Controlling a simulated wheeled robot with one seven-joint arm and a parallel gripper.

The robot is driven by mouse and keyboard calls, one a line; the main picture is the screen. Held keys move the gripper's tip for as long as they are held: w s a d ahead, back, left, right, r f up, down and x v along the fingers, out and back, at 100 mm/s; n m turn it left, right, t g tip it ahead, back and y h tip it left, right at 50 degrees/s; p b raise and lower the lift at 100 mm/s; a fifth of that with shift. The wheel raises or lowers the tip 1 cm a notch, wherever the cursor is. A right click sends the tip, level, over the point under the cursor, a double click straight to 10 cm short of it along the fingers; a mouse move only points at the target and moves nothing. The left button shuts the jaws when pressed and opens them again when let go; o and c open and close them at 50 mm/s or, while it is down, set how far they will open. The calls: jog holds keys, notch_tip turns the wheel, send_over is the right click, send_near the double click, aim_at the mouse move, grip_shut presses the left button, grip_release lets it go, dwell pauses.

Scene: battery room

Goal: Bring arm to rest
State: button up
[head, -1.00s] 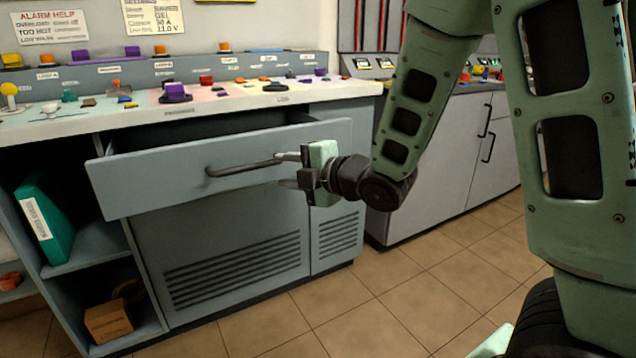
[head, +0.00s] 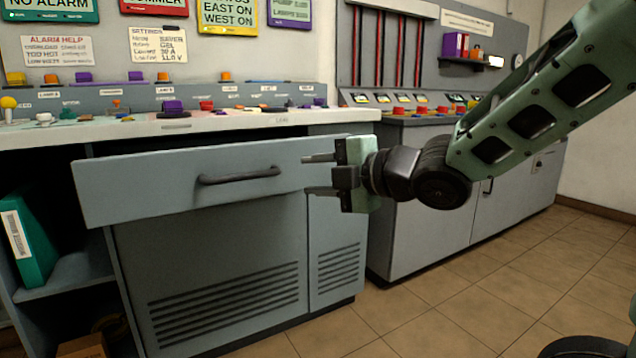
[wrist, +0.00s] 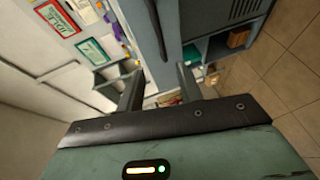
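My gripper (head: 306,175) is open and empty in the head view, with its two fingers pointing left. It is to the right of the dark handle (head: 240,176) of the grey drawer (head: 130,190), clear of it. The drawer front stands out from the cabinet, so the drawer is partly open. In the wrist view my gripper (wrist: 158,88) shows two spread fingers with nothing held between them. My arm reaches in from the right side of the head view.
The console top (head: 230,122) above the drawer carries several coloured knobs and small items. A teal binder (head: 28,240) stands on the open shelf at left. A second cabinet (head: 420,240) is behind my gripper. Tiled floor (head: 450,300) lies free at lower right.

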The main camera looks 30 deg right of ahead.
dwell(0.5)
jog(key=s+a+f+m+g+h, duration=0.2)
jog(key=s+a+f+m+g, duration=0.25)
jog(key=f, duration=0.25)
jog(key=s+a+f+m+g+h, duration=0.2)
jog(key=s+a+f+m+g, duration=0.1)
jog(key=a+f+m, duration=0.25)
jog(key=s+a+f+m+g+h, duration=0.1)
jog(key=s+a+f+m+g, duration=0.2)
jog(key=s, duration=0.6)
jog(key=s+a+f+m+g+h, duration=0.1)
jog(key=s+f+g, duration=0.25)
jog(key=s, duration=0.45)
notch_tip(320, 180, up, 38)
jog(key=p, duration=3.8)
jog(key=shift+w+g, duration=0.3)
jog(key=shift+w, duration=0.05)
